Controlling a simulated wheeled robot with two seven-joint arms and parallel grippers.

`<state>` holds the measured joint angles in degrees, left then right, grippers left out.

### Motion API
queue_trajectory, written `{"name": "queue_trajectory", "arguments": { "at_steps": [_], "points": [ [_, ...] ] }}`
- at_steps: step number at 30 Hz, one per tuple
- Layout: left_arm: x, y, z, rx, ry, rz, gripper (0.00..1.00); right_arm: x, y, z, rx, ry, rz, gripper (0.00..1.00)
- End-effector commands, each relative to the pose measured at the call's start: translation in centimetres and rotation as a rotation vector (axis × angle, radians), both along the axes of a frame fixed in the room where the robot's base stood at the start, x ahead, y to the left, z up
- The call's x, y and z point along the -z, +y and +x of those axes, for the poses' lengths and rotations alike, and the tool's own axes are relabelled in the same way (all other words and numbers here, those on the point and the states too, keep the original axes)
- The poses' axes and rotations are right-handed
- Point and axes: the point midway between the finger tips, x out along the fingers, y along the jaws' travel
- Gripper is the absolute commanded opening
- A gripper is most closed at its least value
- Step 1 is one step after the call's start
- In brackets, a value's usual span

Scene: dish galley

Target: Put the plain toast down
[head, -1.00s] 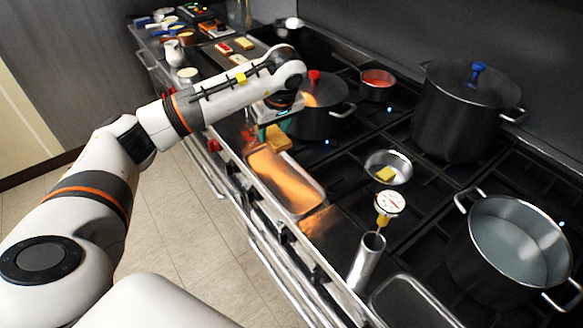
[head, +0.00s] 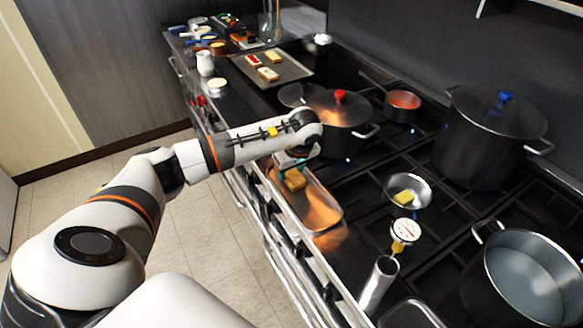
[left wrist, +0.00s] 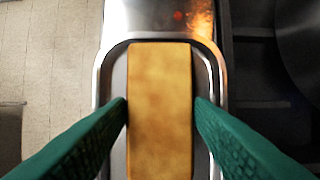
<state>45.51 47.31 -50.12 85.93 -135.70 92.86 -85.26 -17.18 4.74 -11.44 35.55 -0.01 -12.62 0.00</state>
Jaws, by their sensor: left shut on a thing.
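The plain toast (left wrist: 160,110) is a golden-brown slab between the two green fingers of my left gripper (left wrist: 160,112) in the left wrist view. In the head view the toast (head: 294,180) shows just below my left gripper (head: 288,162), over the far end of the steel tray (head: 326,207). The gripper is shut on the toast. The tray's rim (left wrist: 105,62) frames the toast in the left wrist view. I cannot tell whether the toast touches the tray. My right gripper is not in view.
A dark pot with a red knob (head: 340,115) stands close beyond the gripper. A baking sheet with several toasts (head: 290,70) lies farther back.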

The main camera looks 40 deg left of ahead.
Motion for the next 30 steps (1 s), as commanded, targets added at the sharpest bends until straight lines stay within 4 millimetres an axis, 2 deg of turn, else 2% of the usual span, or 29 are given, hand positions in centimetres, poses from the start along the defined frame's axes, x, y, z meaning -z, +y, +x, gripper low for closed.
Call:
{"name": "queue_trajectory", "arguments": {
  "at_steps": [6, 7, 10, 11, 19, 23, 30],
  "points": [
    [0.4, 0.0, 0.0, 0.000, 0.000, 0.000, 0.25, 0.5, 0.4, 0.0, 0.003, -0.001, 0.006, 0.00],
    [0.3, 0.0, 0.0, 0.000, 0.000, 0.000, 0.51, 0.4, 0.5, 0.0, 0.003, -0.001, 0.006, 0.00],
    [0.2, 0.0, 0.0, 0.000, 0.000, 0.000, 0.67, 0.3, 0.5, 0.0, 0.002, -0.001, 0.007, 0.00],
    [0.2, 0.0, 0.0, 0.000, 0.000, 0.000, 0.69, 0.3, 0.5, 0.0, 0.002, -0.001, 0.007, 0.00],
    [0.1, 0.0, 0.0, 0.000, 0.000, 0.000, 0.69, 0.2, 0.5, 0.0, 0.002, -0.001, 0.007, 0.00],
    [-0.6, -0.2, 0.0, 0.001, -0.003, 0.000, 0.69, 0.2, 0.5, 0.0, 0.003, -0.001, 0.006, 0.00],
    [-5.1, -1.5, -0.4, 0.002, -0.006, 0.001, 0.69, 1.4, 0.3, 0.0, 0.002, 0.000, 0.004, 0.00]
  ]
}}
